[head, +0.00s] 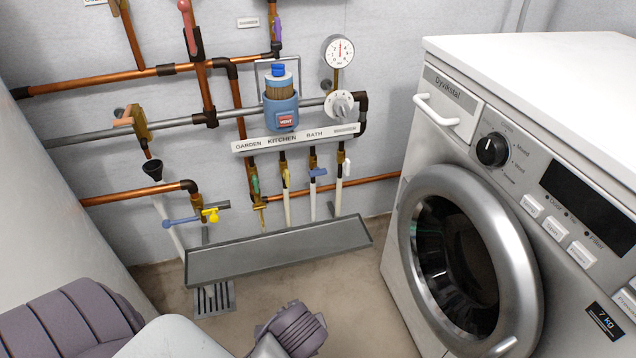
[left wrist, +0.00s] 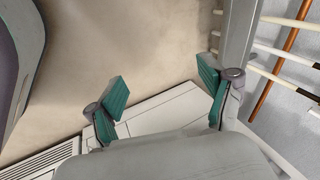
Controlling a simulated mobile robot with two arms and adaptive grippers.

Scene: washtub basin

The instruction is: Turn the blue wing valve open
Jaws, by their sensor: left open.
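The blue wing valve (head: 317,172) sits on one of the white vertical pipes below the "GARDEN KITCHEN BATH" label strip in the head view. Its small blue handle looks roughly level, crosswise to its pipe. My left gripper (left wrist: 162,82) shows in the left wrist view, with its two green-padded fingers spread and nothing between them. It is over the floor near pale pipes, and no blue handle shows in that view. I cannot make out its fingers in the head view. My right gripper is in neither view.
A yellow handle (head: 286,178), a green one (head: 256,186) and a white one (head: 346,168) flank the valve. A grey trough (head: 280,250) lies below. A blue lever (head: 180,222) sits lower left. A washing machine (head: 470,200) fills the right side.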

